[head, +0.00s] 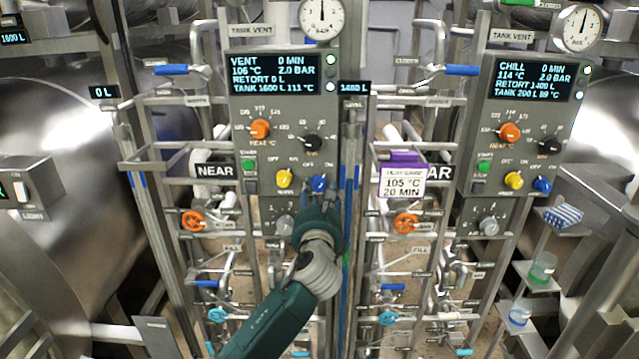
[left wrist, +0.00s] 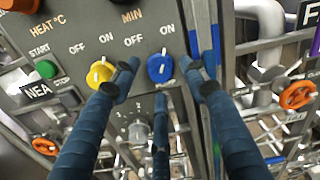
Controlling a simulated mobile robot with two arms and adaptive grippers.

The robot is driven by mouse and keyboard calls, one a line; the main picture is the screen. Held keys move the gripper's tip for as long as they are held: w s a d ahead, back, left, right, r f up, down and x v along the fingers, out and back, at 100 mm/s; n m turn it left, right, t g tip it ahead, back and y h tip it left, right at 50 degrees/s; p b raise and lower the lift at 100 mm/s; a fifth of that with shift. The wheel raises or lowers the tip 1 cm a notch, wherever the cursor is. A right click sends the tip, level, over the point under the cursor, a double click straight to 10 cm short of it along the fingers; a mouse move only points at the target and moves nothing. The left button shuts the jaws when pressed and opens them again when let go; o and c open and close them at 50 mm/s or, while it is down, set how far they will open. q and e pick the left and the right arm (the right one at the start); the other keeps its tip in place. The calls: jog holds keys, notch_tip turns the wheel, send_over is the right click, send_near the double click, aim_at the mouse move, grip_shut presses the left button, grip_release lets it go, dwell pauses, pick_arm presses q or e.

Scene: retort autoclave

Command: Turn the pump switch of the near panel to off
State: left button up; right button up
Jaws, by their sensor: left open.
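I cannot read which is the pump switch. In the left wrist view the blue knob (left wrist: 160,67) seems to point up towards ON. My left gripper (head: 318,199) is open in front of it, fingertips on either side and a third finger below. Contact is unclear. The yellow knob (left wrist: 99,74) is just left of the fingers.
A green start button (left wrist: 47,69) is further left on the panel. An orange knob (head: 260,129) and a black knob (head: 313,142) sit above. Blue vertical pipes run close by on the right. A second panel (head: 528,125) stands further right.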

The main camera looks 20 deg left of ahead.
aim_at(319, 185)
pick_arm(q)
jog(key=shift+x, duration=1.4)
jog(key=shift+c, duration=0.5)
grip_shut()
